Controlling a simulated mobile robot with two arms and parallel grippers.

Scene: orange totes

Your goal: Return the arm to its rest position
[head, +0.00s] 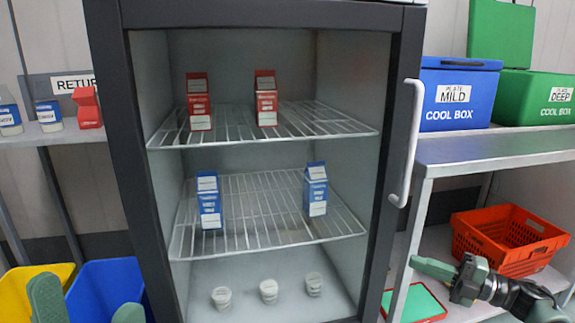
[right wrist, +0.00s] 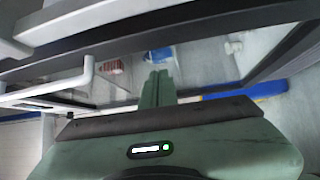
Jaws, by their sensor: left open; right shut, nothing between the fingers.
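My right gripper (head: 433,269) is at the lower right in the head view, in front of the shelf unit and right of the fridge. Its fingers are together with nothing between them. The closed fingers also show in the right wrist view (right wrist: 158,88). My left gripper (head: 88,308) is at the lower left edge, fingers wide apart and empty, in front of the bins. Its lower part is out of frame. The fridge (head: 112,120) stands in the middle; its dark-framed door looks shut, with a white handle (head: 411,140) clear of both grippers.
Inside the fridge are two red cartons (head: 266,100), two blue cartons (head: 209,203) and three white cups (head: 268,291). A red crate (head: 505,240) and a red-rimmed green tray (head: 415,303) sit near my right gripper. Yellow (head: 15,290) and blue (head: 108,285) bins stand left.

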